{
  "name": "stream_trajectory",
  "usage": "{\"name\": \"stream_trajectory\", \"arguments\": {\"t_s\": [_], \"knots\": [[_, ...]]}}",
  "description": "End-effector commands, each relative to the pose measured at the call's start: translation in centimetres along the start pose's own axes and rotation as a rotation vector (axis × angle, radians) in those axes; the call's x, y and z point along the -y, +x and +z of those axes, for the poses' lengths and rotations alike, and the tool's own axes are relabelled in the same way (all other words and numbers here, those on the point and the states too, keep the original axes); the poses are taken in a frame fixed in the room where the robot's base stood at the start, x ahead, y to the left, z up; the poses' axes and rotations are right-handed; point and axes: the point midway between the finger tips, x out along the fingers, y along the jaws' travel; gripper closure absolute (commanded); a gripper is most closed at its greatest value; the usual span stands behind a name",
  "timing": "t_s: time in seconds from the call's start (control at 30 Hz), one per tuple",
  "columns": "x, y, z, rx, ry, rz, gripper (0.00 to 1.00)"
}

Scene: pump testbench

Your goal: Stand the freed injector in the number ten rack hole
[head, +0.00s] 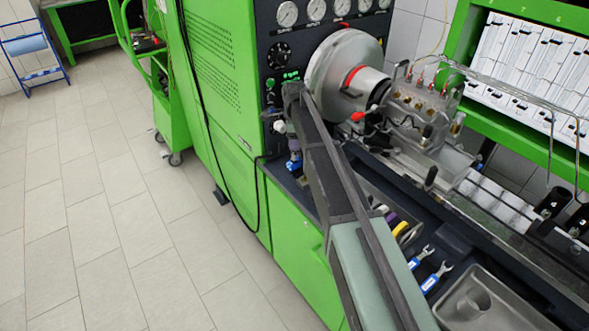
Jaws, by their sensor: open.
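My gripper (293,166) is at the far end of my arm, low in front of the dark gauge panel and beside the green cabinet. It is small and partly covered by my arm. It is open, and I see nothing held in it. I cannot make out the freed injector or a rack hole marked ten. Part of the bench behind my arm is hidden.
A silver flywheel (341,72) and the pump (421,108) stand on the bench. Two blue-handled wrenches (432,279) lie beside a metal tray (453,301) holding a cup. Black cylinders (554,202) stand at right. The tiled floor (90,210) is clear.

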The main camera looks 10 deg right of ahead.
Motion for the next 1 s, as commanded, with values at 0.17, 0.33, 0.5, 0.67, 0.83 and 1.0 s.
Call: {"name": "stream_trajectory", "arguments": {"t_s": [0.17, 0.33, 0.5, 0.67, 0.83, 1.0], "knots": [[0.0, 3.9, 0.0, 0.000, 0.000, 0.000, 0.43], [0.0, 5.3, 0.0, 0.000, 0.000, 0.000, 0.43], [0.0, 4.8, 0.0, 0.000, 0.000, 0.000, 0.43], [0.0, 4.8, 0.0, 0.000, 0.000, 0.000, 0.67], [0.0, 4.9, 0.0, 0.000, 0.000, 0.000, 0.93], [0.0, 4.9, 0.0, 0.000, 0.000, 0.000, 1.00]]}}
